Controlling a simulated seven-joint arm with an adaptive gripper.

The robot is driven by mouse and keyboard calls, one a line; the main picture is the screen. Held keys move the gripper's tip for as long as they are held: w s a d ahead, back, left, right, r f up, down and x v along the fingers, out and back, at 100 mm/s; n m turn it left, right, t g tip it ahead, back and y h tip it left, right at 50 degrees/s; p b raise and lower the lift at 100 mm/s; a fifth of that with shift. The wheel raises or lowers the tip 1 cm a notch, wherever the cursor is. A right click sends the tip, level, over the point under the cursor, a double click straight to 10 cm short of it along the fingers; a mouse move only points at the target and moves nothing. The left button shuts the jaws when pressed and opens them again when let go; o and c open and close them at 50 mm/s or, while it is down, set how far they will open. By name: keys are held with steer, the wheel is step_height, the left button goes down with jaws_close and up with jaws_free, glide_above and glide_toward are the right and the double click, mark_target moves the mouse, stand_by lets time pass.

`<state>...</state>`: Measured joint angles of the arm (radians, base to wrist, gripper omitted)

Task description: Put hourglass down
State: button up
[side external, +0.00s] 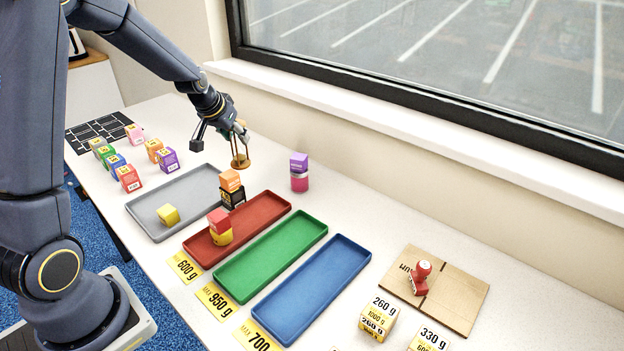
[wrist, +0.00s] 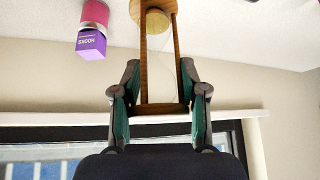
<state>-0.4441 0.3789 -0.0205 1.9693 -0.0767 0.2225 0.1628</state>
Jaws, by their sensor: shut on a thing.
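The hourglass (side external: 240,155) has round wooden ends, wooden posts and clear glass. In the side external view it is upright below my gripper (side external: 238,132), close above or on the white table behind the grey tray; I cannot tell whether its base touches. In the wrist view my gripper (wrist: 160,105) is shut on the hourglass (wrist: 152,22), with one finger on each side of its near end. The far round end shows against the white tabletop.
An orange box on a black one (side external: 231,189) stands at the grey tray's (side external: 150,205) edge. Red (side external: 270,207), green (side external: 310,232) and blue (side external: 350,258) trays lie to the right. The window sill (side external: 400,125) runs behind.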

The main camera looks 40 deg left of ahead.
steer(key=shift+w+r+x, duration=0.2)
steer(key=shift+w+x, duration=0.1)
steer(key=shift+x, duration=2.2)
steer(key=shift+w+r+x, duration=0.2)
steer(key=shift+w+x, duration=0.15)
steer(key=shift+x, duration=2.15)
steer(key=shift+w+r+x, duration=0.25)
steer(key=shift+w+x, duration=0.05)
steer(key=shift+x, duration=2.2)
steer(key=shift+a+f, duration=0.1)
steer(key=shift+a, duration=0.05)
steer(key=o, duration=1.2)
steer(key=shift+f, duration=0.1)
steer(key=shift+c, duration=0.2)
